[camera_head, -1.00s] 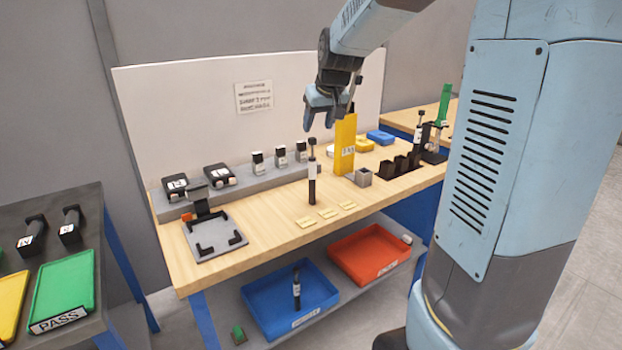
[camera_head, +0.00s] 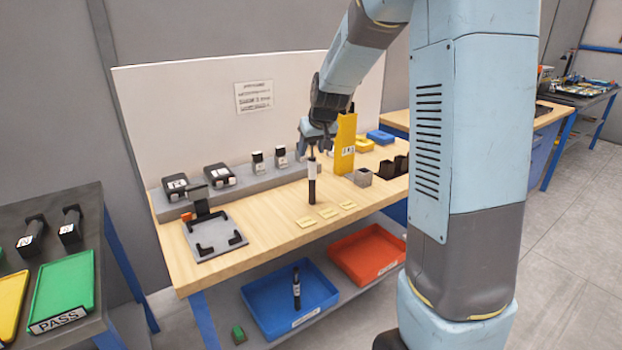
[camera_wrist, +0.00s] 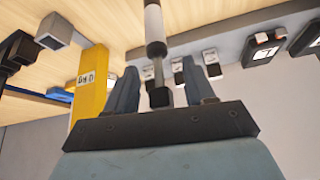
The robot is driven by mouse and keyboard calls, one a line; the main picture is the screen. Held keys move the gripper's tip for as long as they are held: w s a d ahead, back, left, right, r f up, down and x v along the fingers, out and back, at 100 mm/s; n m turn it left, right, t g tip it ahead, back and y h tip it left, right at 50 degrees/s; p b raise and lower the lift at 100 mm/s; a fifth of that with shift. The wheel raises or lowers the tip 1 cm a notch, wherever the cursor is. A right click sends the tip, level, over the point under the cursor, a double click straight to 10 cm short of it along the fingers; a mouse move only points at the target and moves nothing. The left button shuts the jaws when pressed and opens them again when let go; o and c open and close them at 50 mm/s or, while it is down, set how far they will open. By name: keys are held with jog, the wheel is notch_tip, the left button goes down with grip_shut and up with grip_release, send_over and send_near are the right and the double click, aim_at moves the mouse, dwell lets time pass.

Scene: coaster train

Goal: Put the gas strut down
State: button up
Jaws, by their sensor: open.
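A gas strut (camera_head: 312,183) with a black lower body, a white band and a thin rod stands upright on the wooden bench top. My gripper (camera_head: 317,138) is at its upper end, pointing down. In the wrist view the gripper (camera_wrist: 164,88) is open, with one finger on each side of the strut's dark end piece (camera_wrist: 160,97). Gaps show between the fingers and the strut (camera_wrist: 154,25).
A yellow block (camera_head: 345,144) stands close to the right of my gripper, with a small grey cube (camera_head: 362,177) near it. Label cards (camera_head: 328,213) lie in front of the strut. A grey fixture (camera_head: 214,239) sits at the left.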

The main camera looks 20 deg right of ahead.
jog(key=shift+x, duration=1.1)
grip_shut()
